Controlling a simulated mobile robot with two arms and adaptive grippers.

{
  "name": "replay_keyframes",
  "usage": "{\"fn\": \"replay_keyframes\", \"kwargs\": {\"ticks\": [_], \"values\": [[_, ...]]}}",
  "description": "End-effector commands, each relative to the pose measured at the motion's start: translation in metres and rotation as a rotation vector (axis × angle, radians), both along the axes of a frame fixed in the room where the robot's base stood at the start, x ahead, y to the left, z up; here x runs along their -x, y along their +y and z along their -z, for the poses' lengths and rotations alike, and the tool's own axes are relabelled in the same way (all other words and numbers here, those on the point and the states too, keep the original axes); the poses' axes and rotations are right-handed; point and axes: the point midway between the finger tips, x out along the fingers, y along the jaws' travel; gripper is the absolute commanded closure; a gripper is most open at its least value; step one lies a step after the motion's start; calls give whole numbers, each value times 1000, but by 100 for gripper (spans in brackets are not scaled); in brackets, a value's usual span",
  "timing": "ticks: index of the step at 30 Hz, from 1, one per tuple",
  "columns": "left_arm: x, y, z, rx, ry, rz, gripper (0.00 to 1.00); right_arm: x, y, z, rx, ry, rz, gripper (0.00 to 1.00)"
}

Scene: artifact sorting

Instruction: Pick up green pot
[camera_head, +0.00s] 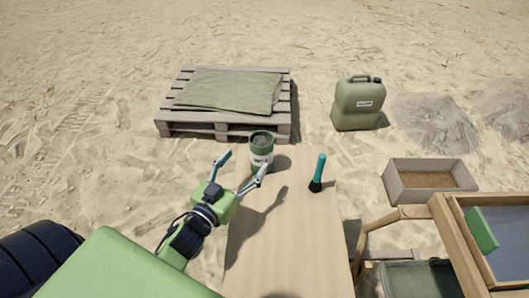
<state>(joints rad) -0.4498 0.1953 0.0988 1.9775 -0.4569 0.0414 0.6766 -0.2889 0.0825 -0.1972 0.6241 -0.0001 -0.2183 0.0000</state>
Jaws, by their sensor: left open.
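I cannot tell whether the near fingertip touches the pot. The gripper holds nothing. My right gripper is not in the view.
A teal-handled brush (318,173) stands on the table right of the pot. A pallet (222,126) with a folded green cloth (230,90) lies behind. A jerrycan (357,103), a sand-filled box (400,188) and a wooden-framed tray (452,232) are on the right. The table's near part is clear.

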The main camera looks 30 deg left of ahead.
Motion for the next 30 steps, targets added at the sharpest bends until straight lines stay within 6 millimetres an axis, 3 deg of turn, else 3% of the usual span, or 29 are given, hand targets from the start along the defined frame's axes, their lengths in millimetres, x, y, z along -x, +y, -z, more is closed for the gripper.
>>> {"fn": "replay_keyframes", "kwargs": {"ticks": [3,7,14,18,24,30], "values": [[-26,0,1,-4,-4,2,29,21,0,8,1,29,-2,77],[-45,-1,1,-2,-2,1,29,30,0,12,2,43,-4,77],[-61,-1,2,-3,-1,0,29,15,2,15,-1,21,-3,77],[-81,-1,4,-5,-3,1,29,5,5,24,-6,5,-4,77],[-104,-2,3,-3,-1,1,29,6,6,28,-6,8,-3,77],[-107,-2,3,-2,1,1,29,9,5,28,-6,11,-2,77]]}}
